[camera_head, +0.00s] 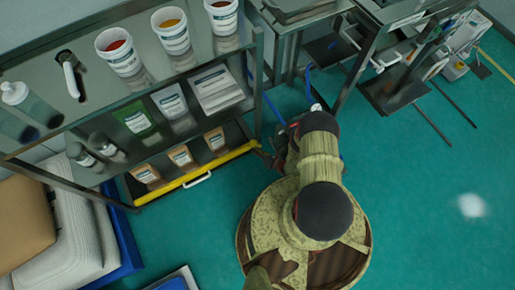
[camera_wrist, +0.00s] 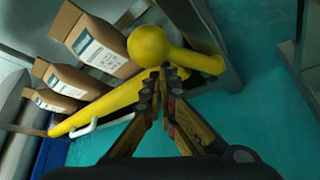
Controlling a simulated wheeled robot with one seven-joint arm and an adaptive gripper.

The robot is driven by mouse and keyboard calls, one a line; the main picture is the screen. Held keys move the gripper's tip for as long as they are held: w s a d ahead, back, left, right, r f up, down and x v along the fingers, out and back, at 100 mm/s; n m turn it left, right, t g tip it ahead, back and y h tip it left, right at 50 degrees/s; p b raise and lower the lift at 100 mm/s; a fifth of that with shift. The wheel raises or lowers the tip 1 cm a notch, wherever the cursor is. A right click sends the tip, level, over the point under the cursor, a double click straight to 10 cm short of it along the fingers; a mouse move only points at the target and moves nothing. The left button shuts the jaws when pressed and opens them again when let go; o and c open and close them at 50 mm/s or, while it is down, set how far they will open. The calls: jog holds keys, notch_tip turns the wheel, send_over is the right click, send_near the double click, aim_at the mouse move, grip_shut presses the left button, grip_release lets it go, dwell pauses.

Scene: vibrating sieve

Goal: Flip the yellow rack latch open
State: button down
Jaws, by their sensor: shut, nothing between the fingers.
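The yellow rack latch (camera_head: 160,193) is a long bar across the front of the lowest rack shelf, with a white handle (camera_head: 197,180) on it. In the wrist view the yellow bar (camera_wrist: 103,107) runs from lower left to upper right, toward a yellow ball (camera_wrist: 149,45). My gripper (camera_wrist: 164,72) is shut and empty. Its fingertips overlap the bar just below the ball in the picture; I cannot tell whether they touch. In the head view my gripper (camera_head: 266,152) is at the bar's right end, partly hidden by my arm.
Brown bags (camera_head: 181,155) stand on the lowest shelf behind the bar; they show close in the wrist view (camera_wrist: 95,40). A metal rack post (camera_head: 257,80) stands beside my gripper.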

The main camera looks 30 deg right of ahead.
jog(key=shift+w+d+r+b, duration=0.1)
jog(key=shift+d+r+b, duration=0.2)
jog(key=shift+d, duration=0.5)
jog(key=shift+s+d+r+b, duration=0.1)
jog(key=shift+d+r, duration=0.35)
jog(key=shift+d, duration=0.3)
jog(key=shift+w+d+r+b, duration=0.15)
jog(key=shift+d+r, duration=0.2)
jog(key=shift+d, duration=0.55)
